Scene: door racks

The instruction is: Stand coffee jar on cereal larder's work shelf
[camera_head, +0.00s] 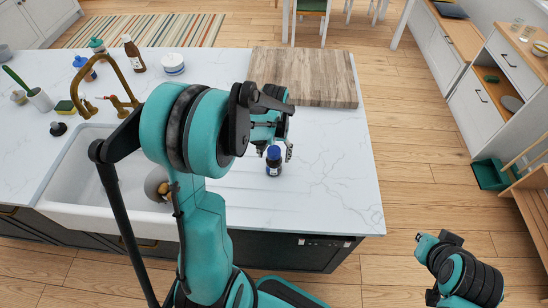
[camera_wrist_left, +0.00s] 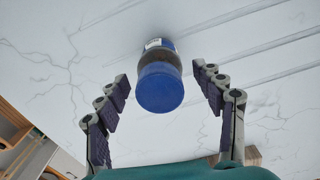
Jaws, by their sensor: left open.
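The coffee jar (camera_head: 274,163) is a small dark jar with a blue lid and stands upright on the white marble counter. My left gripper (camera_head: 274,150) is open just above and behind it. In the left wrist view the jar (camera_wrist_left: 160,80) shows its blue lid and a pale label, between the spread fingers of the left gripper (camera_wrist_left: 162,100), with a gap on both sides. My right arm shows at the lower right of the head view, but its fingers do not show. I cannot identify the cereal larder or its work shelf in these views.
A wooden board (camera_head: 312,78) lies on the counter behind the jar. A white sink (camera_head: 125,215) with a brass tap (camera_head: 105,65) is at left, with bottles behind it. Cabinets (camera_head: 480,100) stand at the right, beyond open wooden floor (camera_head: 415,140). Counter right of the jar is clear.

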